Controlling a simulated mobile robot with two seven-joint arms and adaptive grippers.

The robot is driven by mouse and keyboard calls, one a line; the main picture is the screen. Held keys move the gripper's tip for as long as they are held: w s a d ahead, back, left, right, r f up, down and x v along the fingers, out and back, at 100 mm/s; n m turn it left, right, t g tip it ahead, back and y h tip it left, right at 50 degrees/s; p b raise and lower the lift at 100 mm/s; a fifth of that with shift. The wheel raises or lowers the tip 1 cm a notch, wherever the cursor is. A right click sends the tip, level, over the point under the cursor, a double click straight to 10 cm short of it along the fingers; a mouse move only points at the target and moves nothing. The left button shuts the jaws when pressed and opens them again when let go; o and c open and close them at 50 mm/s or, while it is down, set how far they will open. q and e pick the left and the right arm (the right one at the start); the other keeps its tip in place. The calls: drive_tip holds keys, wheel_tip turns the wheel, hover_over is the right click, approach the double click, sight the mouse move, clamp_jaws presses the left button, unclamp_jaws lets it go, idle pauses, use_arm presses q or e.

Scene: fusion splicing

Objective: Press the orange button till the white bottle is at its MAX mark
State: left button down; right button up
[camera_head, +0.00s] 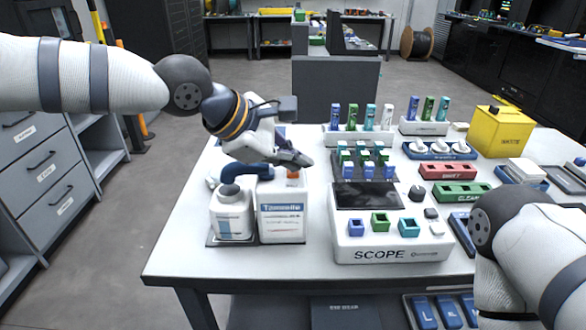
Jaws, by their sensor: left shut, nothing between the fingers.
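The white bottle (232,216) stands upright at the left of the table, on a dark base. Its neck is under the end of a blue curved spout. A white box-shaped dispenser (282,214) with a blue label stands beside it on the right. The orange button (293,176) shows on top of the dispenser. My left gripper (302,161) is shut and empty, with its fingertips just above the button; I cannot tell whether they touch it. The liquid level and the MAX mark are too small to make out. My right gripper is out of view; only its arm shows at lower right.
A white SCOPE device (388,246) with a dark screen stands right of the dispenser. Racks of coloured tubes (358,134) stand behind it. A yellow bin (499,131) and red and green trays are at the right. The table's front left corner is clear.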

sight(294, 174)
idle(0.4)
use_arm(q)
drive_tip(key=shift+r, duration=0.8)
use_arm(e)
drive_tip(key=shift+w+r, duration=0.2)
use_arm(q)
drive_tip(key=shift+r+p, duration=0.5)
drive_tip(key=shift+r, duration=2.05)
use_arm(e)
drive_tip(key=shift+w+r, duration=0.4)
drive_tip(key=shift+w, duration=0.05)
use_arm(q)
drive_tip(key=shift+f, duration=0.1)
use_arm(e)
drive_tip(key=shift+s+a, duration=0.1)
